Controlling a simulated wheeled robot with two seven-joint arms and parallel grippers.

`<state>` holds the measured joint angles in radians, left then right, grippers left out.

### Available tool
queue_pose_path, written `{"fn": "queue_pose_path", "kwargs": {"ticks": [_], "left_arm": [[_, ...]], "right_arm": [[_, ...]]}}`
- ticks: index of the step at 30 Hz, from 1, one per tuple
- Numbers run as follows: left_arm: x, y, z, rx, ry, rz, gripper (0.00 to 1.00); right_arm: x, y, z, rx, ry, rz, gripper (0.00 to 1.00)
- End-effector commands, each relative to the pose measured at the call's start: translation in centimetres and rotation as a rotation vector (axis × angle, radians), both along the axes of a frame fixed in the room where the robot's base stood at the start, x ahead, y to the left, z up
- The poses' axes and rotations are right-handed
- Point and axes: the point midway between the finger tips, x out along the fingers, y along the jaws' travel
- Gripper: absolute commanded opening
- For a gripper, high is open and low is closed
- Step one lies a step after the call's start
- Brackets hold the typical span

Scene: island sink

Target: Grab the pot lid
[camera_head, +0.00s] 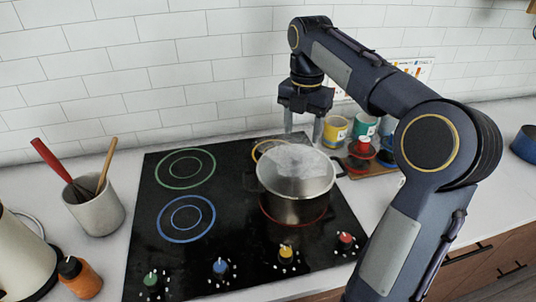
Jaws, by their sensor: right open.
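A steel pot (292,205) with dark side handles stands on the red-ringed burner at the right of the cooktop. Its round top (297,168) looks pale and glassy with a bright patch, like a clear lid lying on the rim; I cannot make out a knob. My right gripper (303,134) points down at the pot's back edge, its two fingers apart with nothing between them. I cannot tell whether the fingertips touch anything. My left gripper is out of view.
The black cooktop (228,238) has knobs along its front. Colored cups (335,131) and a red-topped item (363,146) sit behind right, near my arm. A utensil crock (97,211), orange bottle (79,276) and kettle (22,258) stand left. The left burners are clear.

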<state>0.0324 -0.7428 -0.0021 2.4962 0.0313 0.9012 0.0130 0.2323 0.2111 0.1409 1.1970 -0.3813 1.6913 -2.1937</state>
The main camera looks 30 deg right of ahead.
Motion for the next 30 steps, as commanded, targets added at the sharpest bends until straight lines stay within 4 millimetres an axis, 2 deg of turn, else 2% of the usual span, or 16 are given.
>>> {"fn": "queue_pose_path", "kwargs": {"ticks": [16, 19, 26, 30], "left_arm": [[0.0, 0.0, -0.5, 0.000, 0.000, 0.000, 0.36], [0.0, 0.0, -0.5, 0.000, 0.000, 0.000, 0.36], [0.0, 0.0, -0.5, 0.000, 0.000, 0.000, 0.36], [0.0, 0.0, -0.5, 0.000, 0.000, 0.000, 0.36]], "right_arm": [[0.2, 0.8, -6.9, 0.001, 0.003, 0.005, 0.54], [0.2, 0.8, -7.5, 0.000, 0.001, 0.005, 0.54], [0.3, 0.8, -7.6, 0.001, 0.000, 0.005, 0.54], [0.3, 0.8, -7.6, 0.001, 0.000, 0.005, 0.35]]}}
